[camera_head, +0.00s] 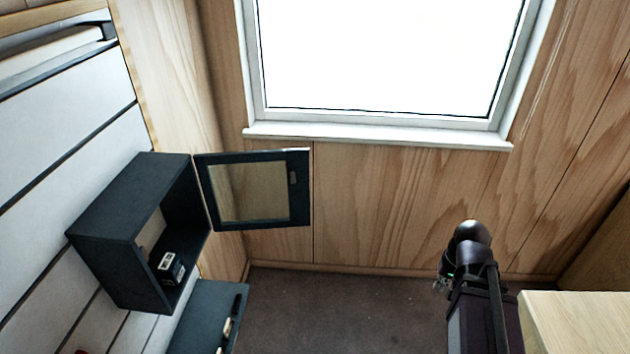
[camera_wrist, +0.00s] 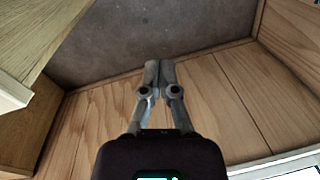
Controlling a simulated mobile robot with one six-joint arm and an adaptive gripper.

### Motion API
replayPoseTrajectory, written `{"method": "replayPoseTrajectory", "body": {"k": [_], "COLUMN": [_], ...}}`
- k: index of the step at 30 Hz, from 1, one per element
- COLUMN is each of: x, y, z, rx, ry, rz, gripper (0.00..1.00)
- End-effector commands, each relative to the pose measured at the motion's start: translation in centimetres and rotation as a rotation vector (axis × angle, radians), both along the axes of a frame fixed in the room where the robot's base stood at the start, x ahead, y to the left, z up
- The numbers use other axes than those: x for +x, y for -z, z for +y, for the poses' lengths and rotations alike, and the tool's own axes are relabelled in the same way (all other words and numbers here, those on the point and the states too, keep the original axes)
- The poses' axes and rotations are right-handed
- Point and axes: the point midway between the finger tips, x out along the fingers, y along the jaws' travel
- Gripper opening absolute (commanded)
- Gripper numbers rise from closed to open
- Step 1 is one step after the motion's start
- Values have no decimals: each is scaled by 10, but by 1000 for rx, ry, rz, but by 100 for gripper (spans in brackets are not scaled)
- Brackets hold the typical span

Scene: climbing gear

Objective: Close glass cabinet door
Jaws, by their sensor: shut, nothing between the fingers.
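The glass cabinet door (camera_head: 255,187) has a dark frame, a clear pane and a small handle at its upper right. It stands wide open, hinged on the right side of the dark wall cabinet (camera_head: 122,217) in the head view. A small dark box with a white label (camera_head: 170,266) sits inside the cabinet. My arm stands at the lower right of the head view, well apart from the door; its gripper is not clear there. In the wrist view my gripper (camera_wrist: 160,65) is shut and empty, with its fingertips together. The door does not show in the wrist view.
A second dark cabinet (camera_head: 208,318) is below the first on the left wall. A pale wooden surface (camera_head: 580,320) is close to my arm at the lower right. A window (camera_head: 385,55) is in the back wall. Dark floor (camera_head: 340,310) lies open between the cabinets and my arm.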

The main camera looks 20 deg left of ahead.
Motion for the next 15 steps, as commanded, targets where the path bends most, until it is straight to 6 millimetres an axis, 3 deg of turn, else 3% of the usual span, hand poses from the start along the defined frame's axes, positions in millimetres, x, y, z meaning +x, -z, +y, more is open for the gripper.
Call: {"method": "replayPoseTrajectory", "body": {"k": [8,15], "x": [56,102], "y": [-2,-24], "z": [81,162], "rx": [312,641], "ry": [-37,-65], "rz": [-12,-10], "gripper": [0,0]}}
